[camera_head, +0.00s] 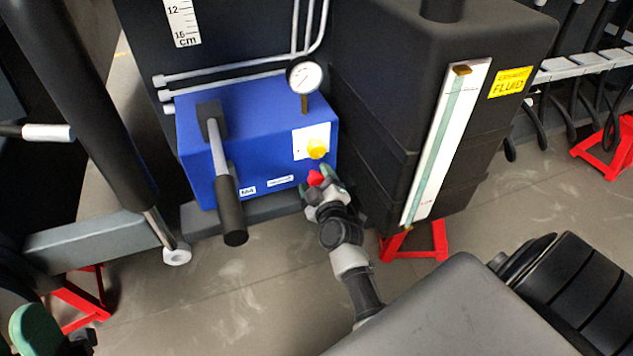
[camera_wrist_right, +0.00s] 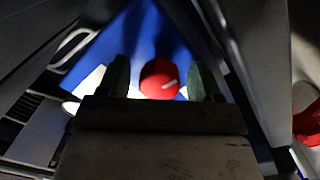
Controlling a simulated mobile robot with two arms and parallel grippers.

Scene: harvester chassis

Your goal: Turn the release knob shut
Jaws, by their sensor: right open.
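The release knob is not labelled in a way I can read; a red knob (camera_head: 315,178) sits low on the front right of the blue pump box (camera_head: 262,178). A yellow knob (camera_head: 317,149) is above it on a white plate. My right gripper (camera_head: 320,182) is at the red knob, its fingers on either side of it. In the right wrist view the red knob (camera_wrist_right: 159,79) with a white mark shows between the two open fingertips (camera_wrist_right: 158,80). I cannot tell whether they touch it.
A black lever handle (camera_head: 231,208) sticks out from the blue box. A pressure gauge (camera_head: 304,76) stands on top. A black fluid tank (camera_head: 370,120) is close on the right, above a red stand (camera_head: 415,242).

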